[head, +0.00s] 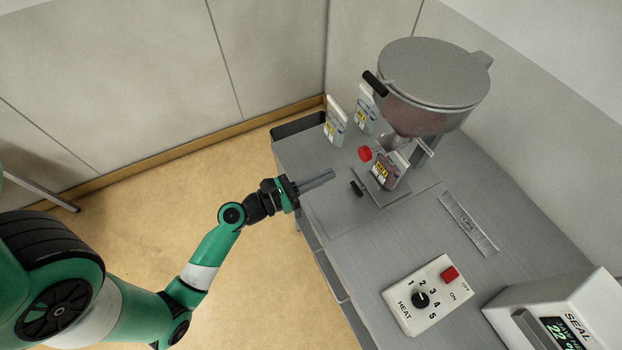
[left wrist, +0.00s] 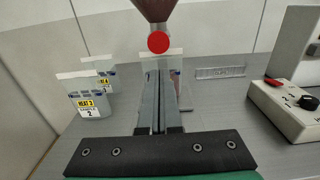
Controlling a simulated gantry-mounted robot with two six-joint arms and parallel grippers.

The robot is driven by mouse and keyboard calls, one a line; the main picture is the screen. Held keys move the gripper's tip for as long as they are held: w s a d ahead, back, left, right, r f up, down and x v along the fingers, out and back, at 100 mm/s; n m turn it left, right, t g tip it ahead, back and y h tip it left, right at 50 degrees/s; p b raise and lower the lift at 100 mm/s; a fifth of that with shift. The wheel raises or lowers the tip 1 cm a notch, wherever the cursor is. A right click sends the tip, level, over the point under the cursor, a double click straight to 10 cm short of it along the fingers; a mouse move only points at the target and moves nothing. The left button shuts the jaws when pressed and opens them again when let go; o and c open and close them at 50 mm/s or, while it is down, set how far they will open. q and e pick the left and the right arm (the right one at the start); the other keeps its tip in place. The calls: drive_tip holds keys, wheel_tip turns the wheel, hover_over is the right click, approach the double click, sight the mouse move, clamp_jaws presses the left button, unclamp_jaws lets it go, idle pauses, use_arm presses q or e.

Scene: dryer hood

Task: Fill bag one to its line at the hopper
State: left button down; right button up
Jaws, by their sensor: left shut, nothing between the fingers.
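The hopper (head: 432,85) is a grey lidded drum with brownish contents, at the back right of the bench in the head view. A bag (head: 390,170) with a yellow label stands under its spout, with a pinkish-brown filling showing; its fill line is too small to read. A red knob (head: 365,153) is beside the spout and also shows in the left wrist view (left wrist: 158,42). My left gripper (head: 333,174) is shut and empty, left of the bag and apart from it. In the left wrist view its fingers hide most of that bag (left wrist: 175,78). My right gripper is not in view.
Two more bags stand at the back left, one in front (head: 335,121) marked 2 and one behind (head: 365,115). A flat labelled strip (head: 467,222), a heat control box (head: 428,293) and a sealer (head: 555,315) lie toward the front right. The bench's middle is clear.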

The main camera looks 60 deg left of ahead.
use_arm(q)
drive_tip(key=s, duration=0.3)
idle(1.7)
